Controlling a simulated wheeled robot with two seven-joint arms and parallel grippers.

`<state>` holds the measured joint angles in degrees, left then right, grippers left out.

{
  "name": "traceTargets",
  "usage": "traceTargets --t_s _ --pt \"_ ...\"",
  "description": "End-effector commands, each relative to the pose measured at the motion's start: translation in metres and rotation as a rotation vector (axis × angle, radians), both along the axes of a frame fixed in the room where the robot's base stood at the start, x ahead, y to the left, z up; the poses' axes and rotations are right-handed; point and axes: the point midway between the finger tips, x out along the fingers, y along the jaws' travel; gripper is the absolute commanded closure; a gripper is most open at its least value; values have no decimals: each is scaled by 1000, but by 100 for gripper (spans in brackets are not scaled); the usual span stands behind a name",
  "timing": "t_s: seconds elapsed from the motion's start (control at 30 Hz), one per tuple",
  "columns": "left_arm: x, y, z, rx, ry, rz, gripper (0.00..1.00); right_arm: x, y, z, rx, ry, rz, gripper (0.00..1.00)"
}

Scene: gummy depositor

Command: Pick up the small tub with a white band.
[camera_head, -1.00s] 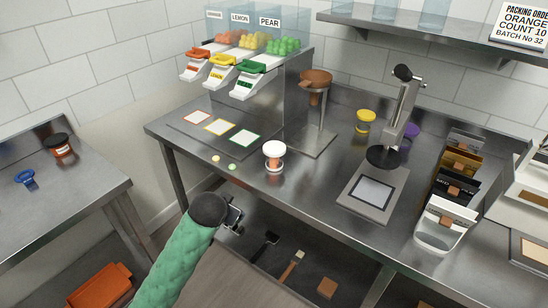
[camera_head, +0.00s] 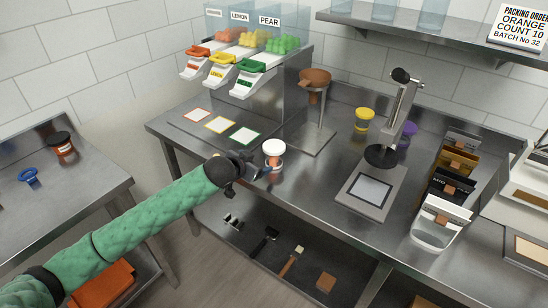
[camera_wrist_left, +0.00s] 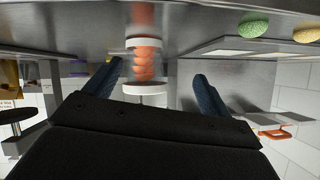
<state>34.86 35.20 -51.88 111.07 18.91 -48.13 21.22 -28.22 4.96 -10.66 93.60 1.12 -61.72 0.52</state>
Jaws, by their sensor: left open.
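A small tub (camera_head: 274,155) with a white lid and orange contents stands upright near the front edge of the steel worktop. In the left wrist view, which is upside down, the tub (camera_wrist_left: 145,65) shows orange pieces between a white lid and a white band at its base. My left gripper (camera_head: 258,168) is open, just left of the tub and low over the worktop. In the wrist view the tub appears between the two spread fingers (camera_wrist_left: 157,76); I cannot tell whether it is within their reach. My right gripper is not in view.
A yellow-lidded tub (camera_head: 364,118), a press (camera_head: 384,156) and a row of pouches (camera_head: 452,185) stand to the right. A funnel stand (camera_head: 318,135) is behind. Gummy dispensers (camera_head: 240,65) are at back left. A black-lidded tub (camera_head: 62,146) is on the left table.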

Motion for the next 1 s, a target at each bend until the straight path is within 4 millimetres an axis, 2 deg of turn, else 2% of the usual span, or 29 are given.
traceTargets --t_s 0.1,0.27,0.67,1.0 --pt "0 -11 2 -119 13 -11 17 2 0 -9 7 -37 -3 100" --pt "1 -20 10 -223 27 -10 17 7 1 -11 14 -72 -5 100" --pt "22 -36 1 -231 28 -8 17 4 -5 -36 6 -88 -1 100" --pt "43 -53 -9 -228 29 -7 17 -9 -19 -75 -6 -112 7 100"
